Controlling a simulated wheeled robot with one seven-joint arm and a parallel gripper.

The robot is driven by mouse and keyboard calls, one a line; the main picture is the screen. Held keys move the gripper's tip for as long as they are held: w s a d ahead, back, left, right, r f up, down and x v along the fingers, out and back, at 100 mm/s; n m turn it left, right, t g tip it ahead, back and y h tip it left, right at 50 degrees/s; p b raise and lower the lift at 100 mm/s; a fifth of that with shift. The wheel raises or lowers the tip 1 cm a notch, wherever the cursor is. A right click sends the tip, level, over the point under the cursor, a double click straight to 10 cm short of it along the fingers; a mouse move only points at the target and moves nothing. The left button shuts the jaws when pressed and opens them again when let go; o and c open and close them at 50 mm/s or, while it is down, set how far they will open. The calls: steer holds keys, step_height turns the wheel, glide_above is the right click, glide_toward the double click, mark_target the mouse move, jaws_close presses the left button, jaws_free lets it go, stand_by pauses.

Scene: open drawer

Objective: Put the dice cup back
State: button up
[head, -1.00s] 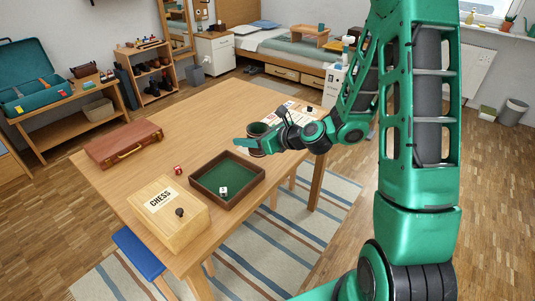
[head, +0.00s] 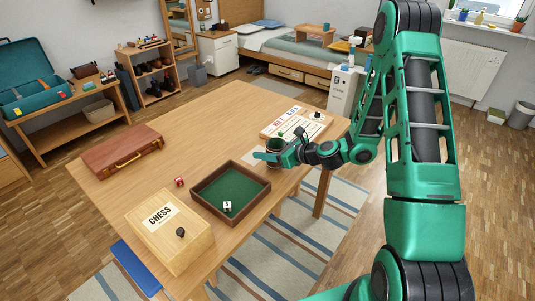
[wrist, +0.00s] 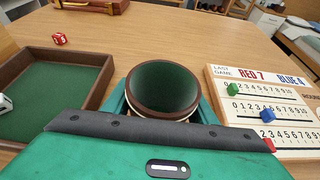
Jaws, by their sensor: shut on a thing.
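The dice cup (wrist: 165,88) is round and brown-rimmed with a green lining. In the wrist view it sits between the jaws, mouth toward the camera, and looks empty. In the head view the cup (head: 273,144) shows small beside my gripper (head: 270,153), at the table's right side between the felt tray and the score board. My gripper is shut on the cup. Whether the cup's base touches the table is hidden. The green-felt tray (head: 256,200) holds a white die (head: 227,206).
The score board (head: 316,132) with coloured markers lies just right of the cup. A red die (head: 179,182), a chess box (head: 150,238) with a dark knob-like piece on it, and a brown case (head: 122,150) stand to the left. The table's middle (head: 205,130) is clear.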

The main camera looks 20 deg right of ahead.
steer(key=shift+d+f, duration=0.1)
steer(key=shift+f, duration=0.6)
steer(key=shift+d, duration=0.15)
steer(key=o, duration=1.1)
steer(key=shift+f, duration=0.1)
